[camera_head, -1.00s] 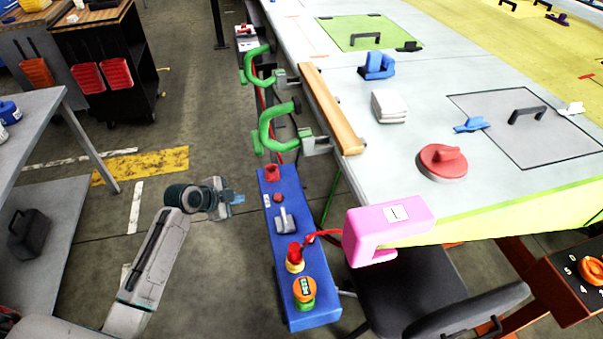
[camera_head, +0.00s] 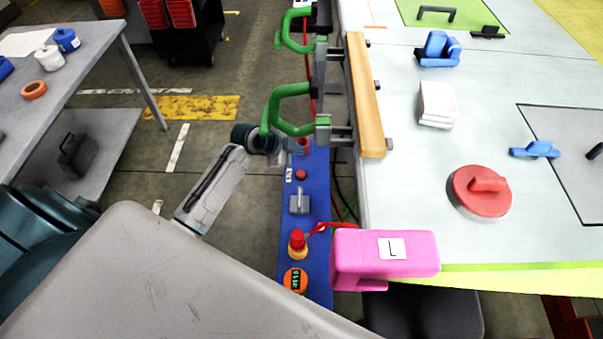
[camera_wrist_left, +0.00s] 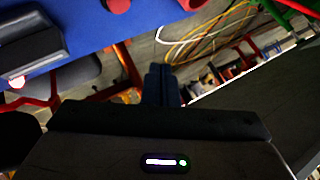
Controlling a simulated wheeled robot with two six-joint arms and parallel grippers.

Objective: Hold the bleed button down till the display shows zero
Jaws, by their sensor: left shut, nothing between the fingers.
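A long blue control panel (camera_head: 318,205) stands beside the jig table. I cannot tell which is the bleed button. My left gripper (camera_head: 281,158) is shut and empty by the panel's far left edge; its fingers (camera_wrist_left: 162,85) point past the panel in the wrist view.
Green clamps (camera_head: 286,110) hold a wooden strip (camera_head: 364,95) on the table edge, close to my left wrist. A pink block marked L (camera_head: 385,257) sits at the table corner, right of the display. Open floor lies left of the panel.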

